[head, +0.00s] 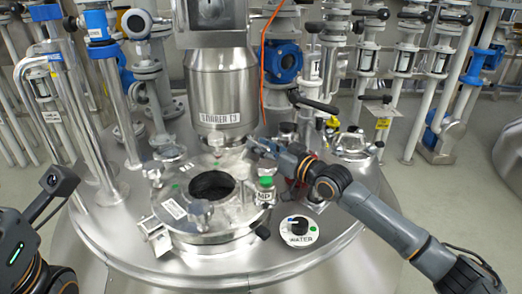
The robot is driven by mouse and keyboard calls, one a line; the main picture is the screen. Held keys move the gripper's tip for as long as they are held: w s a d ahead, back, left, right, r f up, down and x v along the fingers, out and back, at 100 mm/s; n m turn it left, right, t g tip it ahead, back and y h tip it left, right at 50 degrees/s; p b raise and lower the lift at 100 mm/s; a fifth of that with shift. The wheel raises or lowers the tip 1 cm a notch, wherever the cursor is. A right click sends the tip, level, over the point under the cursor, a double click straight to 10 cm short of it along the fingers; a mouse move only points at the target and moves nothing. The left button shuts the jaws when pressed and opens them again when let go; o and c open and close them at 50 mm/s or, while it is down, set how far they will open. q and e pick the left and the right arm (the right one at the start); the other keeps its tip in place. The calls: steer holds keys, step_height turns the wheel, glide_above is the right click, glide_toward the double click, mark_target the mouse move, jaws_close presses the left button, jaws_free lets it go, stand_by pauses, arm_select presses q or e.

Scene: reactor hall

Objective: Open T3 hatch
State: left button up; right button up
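The T3 hatch (240,228) is a round metal fitting on top of the steel vessel, with several knobs and clamps around its rim. A dark round area (212,186) shows in its middle; I cannot tell if this is a window or an opening. My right gripper (258,146) is just behind and right of the hatch, near the base of the stirrer. Its fingers are small and partly merge with the metal, so I cannot tell whether they are open or touch anything. My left gripper (52,196) is at the left edge, apart from the hatch; its finger state is unclear.
The stirrer housing (222,85) labelled T3 stands behind the hatch. A green-topped fitting (265,187) and a WATER dial (298,230) are to the right, near my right arm. Tall pipes (112,110) rise at the left. The vessel top's front right is fairly clear.

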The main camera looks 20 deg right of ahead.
steer(key=shift+w+a, duration=0.1)
jaws_close()
steer(key=shift+r, duration=0.1)
